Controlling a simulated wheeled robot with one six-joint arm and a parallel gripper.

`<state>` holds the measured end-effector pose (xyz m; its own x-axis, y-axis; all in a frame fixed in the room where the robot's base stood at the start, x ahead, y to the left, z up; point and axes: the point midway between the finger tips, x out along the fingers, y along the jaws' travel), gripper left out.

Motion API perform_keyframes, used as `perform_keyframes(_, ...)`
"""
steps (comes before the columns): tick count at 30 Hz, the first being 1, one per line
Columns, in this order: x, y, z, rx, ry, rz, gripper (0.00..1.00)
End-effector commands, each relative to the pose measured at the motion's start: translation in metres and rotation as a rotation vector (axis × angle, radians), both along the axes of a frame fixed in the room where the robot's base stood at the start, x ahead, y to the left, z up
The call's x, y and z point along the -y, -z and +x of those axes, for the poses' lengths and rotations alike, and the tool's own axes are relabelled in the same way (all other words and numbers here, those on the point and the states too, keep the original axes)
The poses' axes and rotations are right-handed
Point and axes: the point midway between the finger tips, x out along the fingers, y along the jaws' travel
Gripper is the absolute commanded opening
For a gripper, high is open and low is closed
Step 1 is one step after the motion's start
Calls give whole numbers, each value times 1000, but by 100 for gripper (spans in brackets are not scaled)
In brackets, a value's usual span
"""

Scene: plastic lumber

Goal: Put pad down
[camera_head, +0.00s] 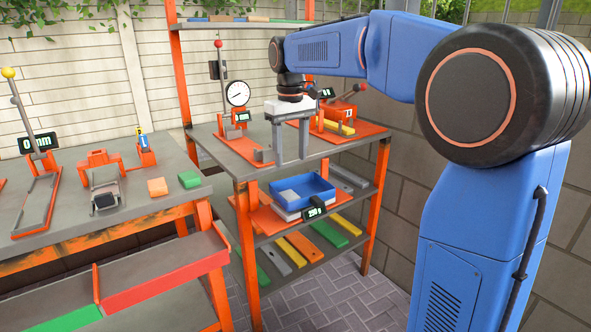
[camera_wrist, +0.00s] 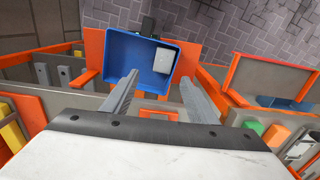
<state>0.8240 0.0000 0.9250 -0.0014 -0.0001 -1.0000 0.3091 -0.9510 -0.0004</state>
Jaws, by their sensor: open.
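A pale grey-white block (camera_head: 288,196), which seems to be the pad, lies in the blue tray (camera_head: 318,187) on the middle shelf. In the wrist view the block (camera_wrist: 162,60) lies flat near one side of the blue tray (camera_wrist: 128,58). My gripper (camera_head: 291,158) is above the front of the grey bench, higher than the tray. In the wrist view my gripper (camera_wrist: 160,80) has its two grey fingers wide apart with nothing between them. The fingers do not touch the block.
The tray sits on a scale with a small display (camera_head: 314,210). A dial gauge (camera_head: 238,93) and an orange press (camera_head: 341,118) stand on the bench around my gripper. Coloured planks (camera_head: 305,246) lie on the lower shelf. A workbench (camera_head: 130,192) with orange and green blocks is at left.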

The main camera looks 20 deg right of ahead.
Motion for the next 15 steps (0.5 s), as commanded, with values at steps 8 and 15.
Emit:
perform_keyframes(8, 4, -4, -12, 12, 10, 2, 53)
perform_keyframes(15, 22, 2, -74, 85, 62, 11, 53)
